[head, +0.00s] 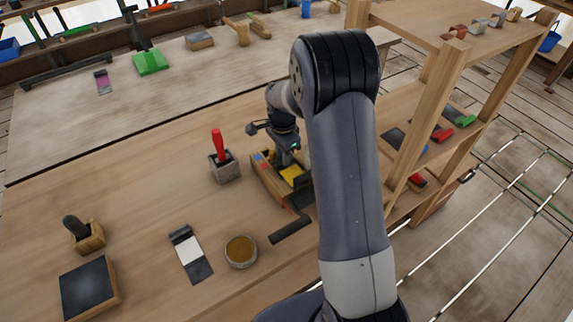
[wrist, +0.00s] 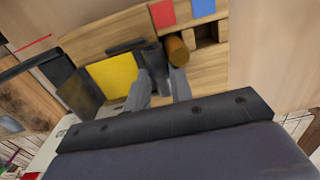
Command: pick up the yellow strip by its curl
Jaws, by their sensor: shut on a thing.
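The yellow strip (head: 292,174) lies at the wooden box on the bench in the head view, partly hidden by my arm. In the wrist view its yellow face (wrist: 112,78) has a dark part on the left and a dark grey end by my fingers on the right. My gripper (wrist: 160,85) is shut on that dark end, which appears to be the curl. The fingers cover much of it, so its exact shape is unclear. In the head view my gripper is over the box, mostly hidden behind my arm.
The wooden box (head: 265,183) carries red and blue squares and a wooden peg (wrist: 180,47). A pot with a red-handled tool (head: 219,145), a round tin (head: 241,251), a white strip (head: 190,252) and a dark roller (head: 290,230) are nearby. A shelf post (head: 428,115) stands right.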

